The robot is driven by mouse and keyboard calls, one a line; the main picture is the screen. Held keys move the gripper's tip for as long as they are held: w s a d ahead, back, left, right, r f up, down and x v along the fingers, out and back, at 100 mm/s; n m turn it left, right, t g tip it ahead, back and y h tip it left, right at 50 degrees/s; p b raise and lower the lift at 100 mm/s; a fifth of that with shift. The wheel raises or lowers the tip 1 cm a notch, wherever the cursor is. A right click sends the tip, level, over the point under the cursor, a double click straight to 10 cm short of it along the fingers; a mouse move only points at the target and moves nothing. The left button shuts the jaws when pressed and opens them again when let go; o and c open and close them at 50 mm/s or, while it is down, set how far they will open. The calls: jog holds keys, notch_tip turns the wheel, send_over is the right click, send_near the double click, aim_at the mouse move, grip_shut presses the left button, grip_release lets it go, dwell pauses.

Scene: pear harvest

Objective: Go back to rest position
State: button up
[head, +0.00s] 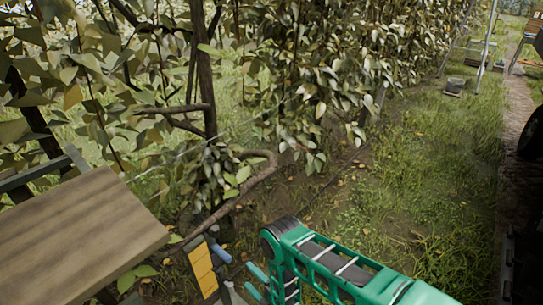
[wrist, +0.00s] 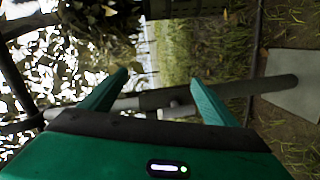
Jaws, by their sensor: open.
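My green gripper (wrist: 158,77) shows from behind in the wrist view, its two fingers spread apart. I see nothing held between them. A grey bar crosses the view behind the fingers. In the head view, my gripper (head: 252,281) is low in the picture, at the end of my green arm, partly cut off by the bottom edge. It points left, close to the base of the foliage. I can make out no pear in either view.
A wooden board (head: 82,240) juts in at the lower left. A yellow panel (head: 201,268) stands just left of my gripper. A trunk (head: 205,80) and a curved branch (head: 240,190) are near. Open grass (head: 430,180) lies right.

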jog(key=w+d+r+m+h, duration=0.4)
jog(key=w+d+r, duration=0.3)
jog(key=w, duration=0.4)
jog(key=w+d+r+m+h, duration=0.3)
jog(key=w+d+r, duration=0.2)
jog(key=w+r, duration=0.55)
jog(key=d+r+m+g+h, duration=0.3)
jog(key=d+r+m+h, duration=0.4)
jog(key=d+r, duration=1.5)
jog(key=s+d+r+m+g, duration=0.3)
jog(key=s+d+r+m, duration=0.25)
jog(key=s+d, duration=0.45)
jog(key=s+d+r+m+g, duration=0.35)
jog(key=s+d+r, duration=0.35)
jog(key=s, duration=0.5)
jog(key=s+a+r+m+g+y, duration=0.1)
jog(key=s+r+m, duration=0.2)
jog(key=s, duration=1.1)
jog(key=s+a+r+m+g+y, duration=0.1)
jog(key=s+r+m+g+y, duration=0.1)
jog(key=s, duration=1.2)
jog(key=shift+r+m, duration=0.55)
jog(key=shift+m, duration=0.45)
